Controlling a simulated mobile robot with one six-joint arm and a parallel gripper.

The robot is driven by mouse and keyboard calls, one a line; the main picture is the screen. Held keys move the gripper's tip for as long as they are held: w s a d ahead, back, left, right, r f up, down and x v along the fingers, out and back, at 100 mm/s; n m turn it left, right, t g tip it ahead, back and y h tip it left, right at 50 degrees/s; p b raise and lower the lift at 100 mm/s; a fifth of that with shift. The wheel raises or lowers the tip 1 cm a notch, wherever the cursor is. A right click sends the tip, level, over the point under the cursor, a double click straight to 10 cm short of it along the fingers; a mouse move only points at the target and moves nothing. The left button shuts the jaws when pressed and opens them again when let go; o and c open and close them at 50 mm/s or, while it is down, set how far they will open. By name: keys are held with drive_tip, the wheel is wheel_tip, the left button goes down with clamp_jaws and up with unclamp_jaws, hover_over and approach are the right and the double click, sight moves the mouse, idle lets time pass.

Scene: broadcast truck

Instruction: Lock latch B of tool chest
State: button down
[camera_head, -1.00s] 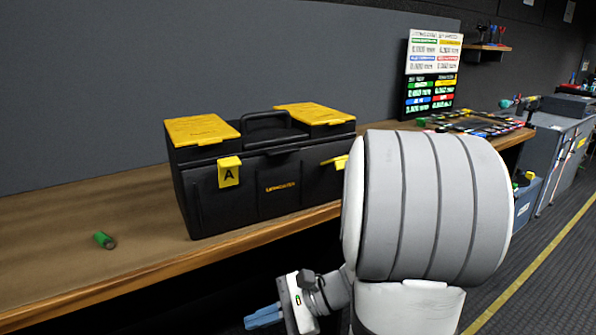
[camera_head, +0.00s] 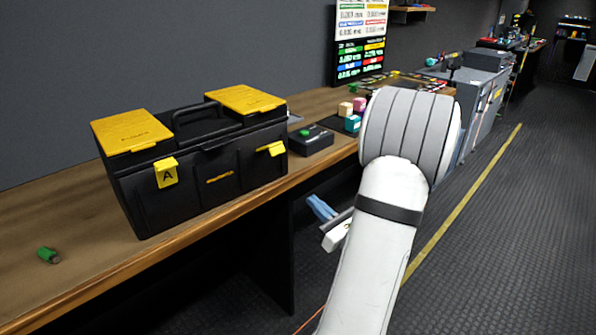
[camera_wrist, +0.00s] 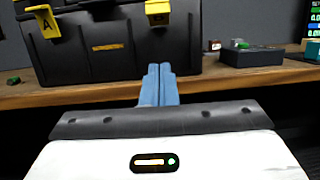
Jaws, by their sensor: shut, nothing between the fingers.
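The black tool chest (camera_head: 203,165) with yellow lid panels stands on the wooden bench. Yellow latch A (camera_head: 166,173) is at its front left. The second yellow latch (camera_head: 270,149), at the front right, sticks outward in the head view; its letter is not readable. In the wrist view this latch (camera_wrist: 158,10) is at the top, cut by the frame edge, above my fingertips. My gripper (camera_head: 318,207) has blue fingers, shut and empty, in front of and below the bench edge. In the wrist view the fingers (camera_wrist: 160,75) point toward the chest, below that latch and apart from it.
The wooden bench (camera_head: 85,222) runs along the wall. A green cylinder (camera_head: 48,255) lies left of the chest. A black box with a green button (camera_head: 311,140) and several coloured blocks (camera_head: 352,115) stand right of it. The floor in front is clear.

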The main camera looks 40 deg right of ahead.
approach(270, 150)
drive_tip(key=w+d+f, duration=0.2)
drive_tip(key=w+f, duration=0.2)
drive_tip(key=f, duration=0.1)
drive_tip(key=shift+w+r+p, duration=0.2)
drive_tip(key=shift+w+r, duration=0.2)
drive_tip(key=shift+r, duration=0.3)
drive_tip(key=shift+w+r+p, duration=0.25)
drive_tip(key=shift+w+r, duration=0.1)
drive_tip(key=shift+r, duration=0.3)
drive_tip(key=shift+w+r+p, duration=0.2)
drive_tip(key=shift+w+r, duration=0.2)
drive_tip(key=shift+r, duration=0.3)
